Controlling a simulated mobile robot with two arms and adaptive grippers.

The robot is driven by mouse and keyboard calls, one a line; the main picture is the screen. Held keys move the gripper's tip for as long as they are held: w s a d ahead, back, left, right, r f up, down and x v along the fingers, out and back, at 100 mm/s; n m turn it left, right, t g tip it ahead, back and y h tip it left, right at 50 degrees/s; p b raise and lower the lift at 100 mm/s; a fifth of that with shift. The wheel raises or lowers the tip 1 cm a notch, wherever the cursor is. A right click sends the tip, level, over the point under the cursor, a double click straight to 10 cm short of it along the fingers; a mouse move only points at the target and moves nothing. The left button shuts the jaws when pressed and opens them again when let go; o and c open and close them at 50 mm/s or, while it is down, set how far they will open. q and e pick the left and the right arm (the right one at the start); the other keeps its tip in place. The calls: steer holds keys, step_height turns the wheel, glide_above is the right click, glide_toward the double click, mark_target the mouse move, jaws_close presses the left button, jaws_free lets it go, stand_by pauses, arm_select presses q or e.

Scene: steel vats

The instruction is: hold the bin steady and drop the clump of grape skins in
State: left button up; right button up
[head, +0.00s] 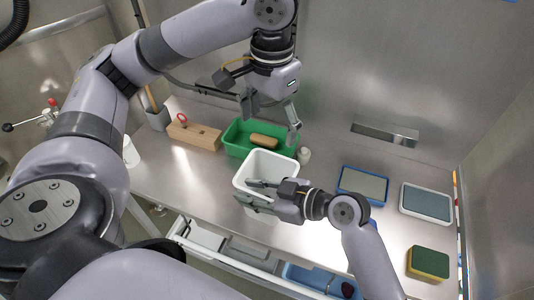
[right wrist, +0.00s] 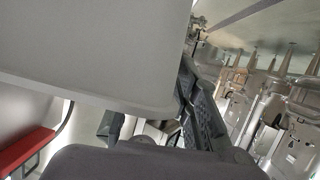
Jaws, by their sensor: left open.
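The white bin (head: 266,165) stands on the steel counter, in front of the green tray. My right gripper (head: 248,192) is at its front wall, one finger over the rim and the other outside. Whether the fingers press on the wall is unclear. In the right wrist view, a pale wall, probably the bin (right wrist: 90,45), fills the upper left beside a dark finger. My left gripper (head: 270,117) is open and empty above the green tray, behind the bin. A small dark red lump (head: 348,289) shows at the bottom edge; I cannot tell if it is the grape skins.
The green tray (head: 232,138) holds a tan brush-like block (head: 264,140). A small white bottle (head: 304,155) stands beside the bin. A wooden block (head: 194,136) is at left. Blue-framed (head: 362,185) and grey (head: 426,202) pads and a sponge (head: 428,263) lie right. An open drawer (head: 235,262) is below.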

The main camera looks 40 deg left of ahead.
steer(key=v, duration=1.2)
